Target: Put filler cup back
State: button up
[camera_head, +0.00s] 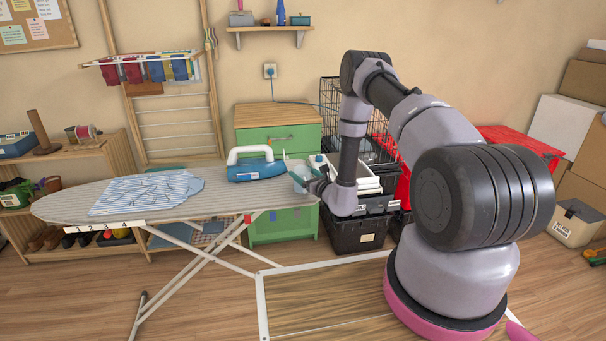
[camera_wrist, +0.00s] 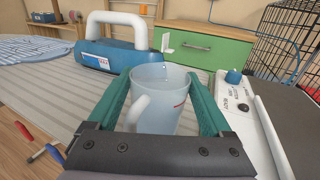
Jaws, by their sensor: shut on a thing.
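The filler cup (camera_wrist: 155,100) is a translucent pale cup with a handle and a small red mark. It stands upright between the two green fingers of my gripper (camera_wrist: 162,88), which is shut on it. In the head view my gripper (camera_head: 301,172) is at the right end of the ironing board, and the cup shows only small and pale there. I cannot tell whether the cup's base touches the board.
A blue iron (camera_head: 256,169) with a white handle stands on the ironing board (camera_head: 75,207), just left of the cup. A white unit with a blue knob (camera_wrist: 233,77) is close on the right. A green cabinet (camera_head: 279,133) stands behind. A striped cloth (camera_head: 140,193) lies on the board.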

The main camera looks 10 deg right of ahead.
jog(key=o, duration=1.4)
